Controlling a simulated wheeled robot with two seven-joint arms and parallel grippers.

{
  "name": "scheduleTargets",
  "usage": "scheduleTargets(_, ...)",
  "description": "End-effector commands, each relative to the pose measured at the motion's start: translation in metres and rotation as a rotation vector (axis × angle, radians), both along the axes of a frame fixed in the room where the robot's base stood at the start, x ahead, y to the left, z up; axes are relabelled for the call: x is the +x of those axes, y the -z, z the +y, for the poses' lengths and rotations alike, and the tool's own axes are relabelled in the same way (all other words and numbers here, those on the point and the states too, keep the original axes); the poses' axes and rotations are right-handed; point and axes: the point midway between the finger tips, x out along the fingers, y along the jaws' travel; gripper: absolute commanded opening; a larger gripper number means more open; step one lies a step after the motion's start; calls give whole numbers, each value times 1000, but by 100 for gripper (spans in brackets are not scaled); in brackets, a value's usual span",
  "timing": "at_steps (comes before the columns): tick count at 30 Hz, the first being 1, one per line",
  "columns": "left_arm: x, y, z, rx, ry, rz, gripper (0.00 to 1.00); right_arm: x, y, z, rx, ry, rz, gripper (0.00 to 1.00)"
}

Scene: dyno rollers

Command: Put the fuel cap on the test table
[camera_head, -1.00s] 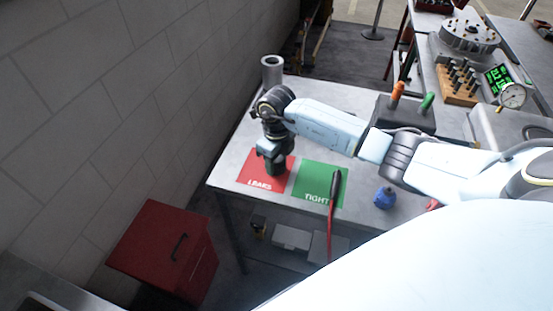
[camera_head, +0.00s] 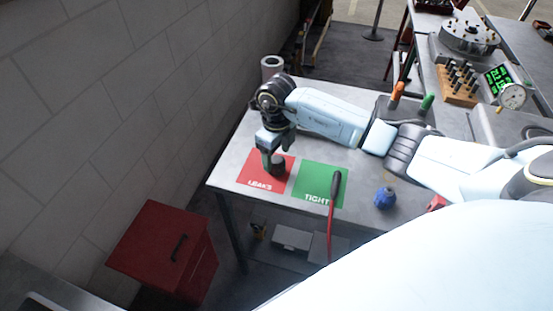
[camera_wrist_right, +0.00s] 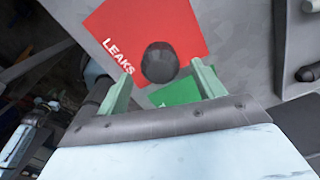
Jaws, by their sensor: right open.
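A dark round cap (camera_head: 278,168), which looks like the fuel cap, sits on the red LEAKS square (camera_head: 256,179) of the test table (camera_head: 228,171). In the right wrist view the same cap (camera_wrist_right: 160,62) lies on the red square near its edge, between and beyond the two finger ends. My right gripper (camera_head: 275,153) is open and empty, just above the cap. Its green fingers (camera_wrist_right: 161,76) stand apart on either side in the wrist view, with no visible grip. My left gripper is not in view.
A green TIGHT square (camera_head: 313,180) lies beside the red one, with a black-handled tool and red hose (camera_head: 334,195) over its edge. A blue object (camera_head: 385,198) stands to the right.

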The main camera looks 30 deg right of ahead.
Motion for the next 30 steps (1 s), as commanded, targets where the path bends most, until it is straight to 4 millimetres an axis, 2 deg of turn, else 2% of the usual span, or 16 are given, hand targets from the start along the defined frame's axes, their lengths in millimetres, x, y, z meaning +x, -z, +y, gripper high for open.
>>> scheduleTargets(1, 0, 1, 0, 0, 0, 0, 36, 2, -13, -1, 0, -2, -7, 68)
scheduleTargets(6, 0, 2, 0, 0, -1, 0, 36, 1, -50, -1, -1, 0, -6, 68)
scheduleTargets(12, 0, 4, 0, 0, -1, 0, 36, 1, -80, 0, 0, 0, -3, 68)
scheduleTargets(18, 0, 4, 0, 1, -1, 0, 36, 0, -90, 0, 0, 0, 0, 68)
scheduleTargets(26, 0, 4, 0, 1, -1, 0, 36, 0, -91, 0, 1, 0, -1, 68)
scheduleTargets(28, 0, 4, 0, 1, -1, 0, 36, 0, -89, 5, 18, -6, -4, 68)
scheduleTargets(30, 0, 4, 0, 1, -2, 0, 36, -1, -85, 17, 68, -21, -14, 68)
